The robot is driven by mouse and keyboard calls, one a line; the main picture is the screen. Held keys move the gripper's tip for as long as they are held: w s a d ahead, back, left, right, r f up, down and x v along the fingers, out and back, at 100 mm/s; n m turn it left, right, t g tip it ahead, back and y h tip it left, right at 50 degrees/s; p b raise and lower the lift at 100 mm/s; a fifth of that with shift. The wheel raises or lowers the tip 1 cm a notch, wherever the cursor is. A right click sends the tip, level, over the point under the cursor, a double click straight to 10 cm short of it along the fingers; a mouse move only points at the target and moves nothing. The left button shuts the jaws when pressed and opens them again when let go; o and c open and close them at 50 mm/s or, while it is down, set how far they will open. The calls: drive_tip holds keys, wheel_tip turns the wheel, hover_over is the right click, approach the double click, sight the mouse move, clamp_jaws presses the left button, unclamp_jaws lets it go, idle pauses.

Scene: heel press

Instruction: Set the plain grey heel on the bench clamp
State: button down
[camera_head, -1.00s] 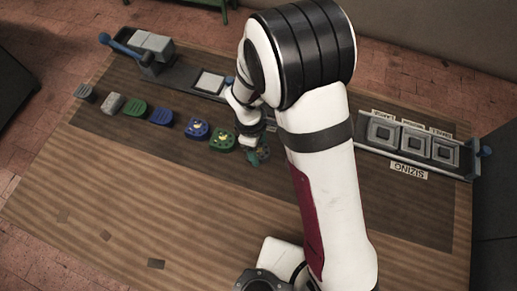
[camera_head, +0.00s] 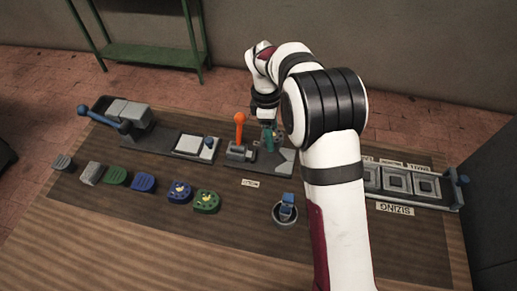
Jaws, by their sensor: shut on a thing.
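My gripper (camera_head: 268,141) has teal fingers and points down over the bench clamp (camera_head: 284,168), a dark grey base with an upright orange lever. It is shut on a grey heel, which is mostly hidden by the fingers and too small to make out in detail. I cannot tell whether the heel touches the clamp. Two other grey heels, a darker one (camera_head: 62,162) and a lighter one (camera_head: 92,173), lie at the left end of the row on the bench.
Right of the greys lie a green heel (camera_head: 115,176), a blue heel (camera_head: 143,183), and blue (camera_head: 180,192) and green (camera_head: 206,202) ones with yellow marks. A press (camera_head: 128,118) with a blue lever stands back left. A round dish (camera_head: 285,215) and the sizing rack (camera_head: 410,188) are right.

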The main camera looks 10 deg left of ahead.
sight(271, 161)
drive_tip(key=shift+f, duration=4.2)
drive_tip(key=shift+f, duration=0.55)
unclamp_jaws()
drive_tip(key=r, duration=0.5)
drive_tip(key=a+r, duration=0.1)
drive_tip(key=r, duration=0.4)
drive_tip(key=a+r, duration=0.1)
drive_tip(key=r, duration=0.4)
drive_tip(key=shift+s+r, duration=0.1)
drive_tip(key=shift+r, duration=0.25)
